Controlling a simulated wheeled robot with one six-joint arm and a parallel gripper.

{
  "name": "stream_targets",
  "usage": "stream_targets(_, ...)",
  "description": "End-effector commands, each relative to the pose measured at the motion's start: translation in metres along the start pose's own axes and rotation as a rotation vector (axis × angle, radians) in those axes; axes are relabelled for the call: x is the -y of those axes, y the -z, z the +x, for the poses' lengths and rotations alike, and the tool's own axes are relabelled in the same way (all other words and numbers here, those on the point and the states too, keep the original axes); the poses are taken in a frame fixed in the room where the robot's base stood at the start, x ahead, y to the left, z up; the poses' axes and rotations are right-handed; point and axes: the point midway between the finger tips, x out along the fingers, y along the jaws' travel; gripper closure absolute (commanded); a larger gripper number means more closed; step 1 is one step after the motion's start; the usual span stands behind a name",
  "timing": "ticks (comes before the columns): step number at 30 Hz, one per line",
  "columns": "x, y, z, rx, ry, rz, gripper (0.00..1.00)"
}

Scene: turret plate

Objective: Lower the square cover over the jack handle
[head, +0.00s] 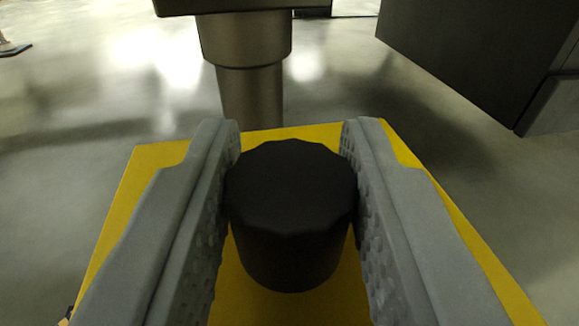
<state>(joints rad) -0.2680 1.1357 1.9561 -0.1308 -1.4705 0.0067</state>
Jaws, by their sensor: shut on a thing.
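The square cover (153,160) is a flat yellow plate with a black round knob (290,215) on top. It lies below my gripper and fills the lower middle of the head view. My gripper (292,150) is shut on the knob, with one grey textured finger on each side of it. The fingers hide parts of the plate on both sides. I do not see the jack handle; the cover may hide it. I cannot tell how high the cover is above what lies below.
A grey metal column (247,75) stands beyond the cover's far edge, under a dark block (240,6) at the top. A large dark box-like body (470,55) is at the upper right.

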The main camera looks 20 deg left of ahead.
Motion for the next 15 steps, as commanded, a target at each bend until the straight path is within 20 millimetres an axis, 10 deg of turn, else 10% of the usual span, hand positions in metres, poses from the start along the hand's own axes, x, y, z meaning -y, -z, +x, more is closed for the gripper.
stream_targets(15, 0.0, -0.042, 0.002, 0.0, 0.0, 0.0, 1.0)
